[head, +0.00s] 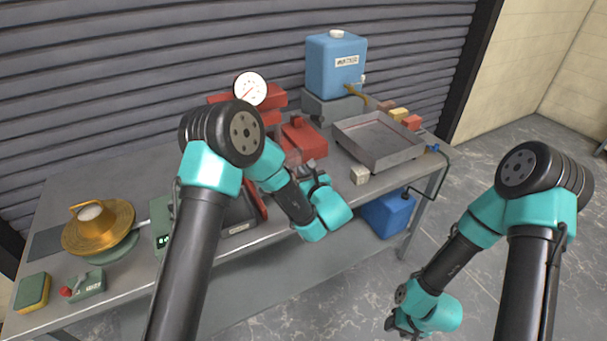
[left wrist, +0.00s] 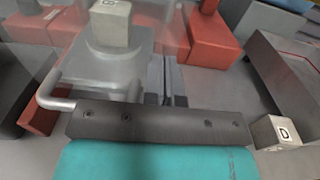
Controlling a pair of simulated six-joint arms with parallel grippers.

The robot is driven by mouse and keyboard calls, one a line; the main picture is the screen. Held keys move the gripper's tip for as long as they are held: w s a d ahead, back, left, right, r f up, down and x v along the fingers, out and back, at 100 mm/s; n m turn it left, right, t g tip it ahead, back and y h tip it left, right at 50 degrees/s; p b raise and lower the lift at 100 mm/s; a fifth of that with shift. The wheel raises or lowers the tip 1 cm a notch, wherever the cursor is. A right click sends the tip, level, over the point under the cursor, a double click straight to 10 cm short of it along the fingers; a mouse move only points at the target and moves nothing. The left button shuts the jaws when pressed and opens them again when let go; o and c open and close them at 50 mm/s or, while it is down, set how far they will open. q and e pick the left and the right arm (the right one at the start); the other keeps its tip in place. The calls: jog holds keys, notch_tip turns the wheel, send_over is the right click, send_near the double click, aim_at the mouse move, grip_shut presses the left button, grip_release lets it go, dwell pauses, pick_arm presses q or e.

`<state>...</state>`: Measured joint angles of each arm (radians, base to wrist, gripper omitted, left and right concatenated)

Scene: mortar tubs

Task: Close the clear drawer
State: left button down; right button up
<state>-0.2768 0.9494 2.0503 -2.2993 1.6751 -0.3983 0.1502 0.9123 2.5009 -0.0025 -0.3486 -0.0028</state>
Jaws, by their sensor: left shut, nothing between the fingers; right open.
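The clear drawer (left wrist: 125,62) is see-through, with a grey metal bar handle (left wrist: 50,102) on its near side. It stands out from red housing parts, so it looks open; how far is hard to tell. In the head view the drawer (head: 292,158) is small and partly hidden by my left arm. My left gripper (left wrist: 170,85) is shut and empty, its fingers close to the drawer front; contact cannot be told. It also shows in the head view (head: 308,170). My right gripper (head: 393,325) is open, low over the floor.
A second pale D cube (head: 359,175) sits by the bench's front edge, near the grey tray (head: 378,155). A blue jug (head: 336,65), pressure gauge (head: 250,88) and red block (head: 304,138) stand behind. A gold pan (head: 98,228) is at left.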

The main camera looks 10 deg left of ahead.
pick_arm(q)
jog(key=shift+w+a, duration=0.1)
jog(key=x, duration=1.5)
jog(key=shift+w+a, duration=0.25)
jog(key=shift+a+r, duration=0.1)
jog(key=v, duration=1.4)
jog(key=shift+s+d, duration=0.2)
jog(key=shift+d, duration=0.15)
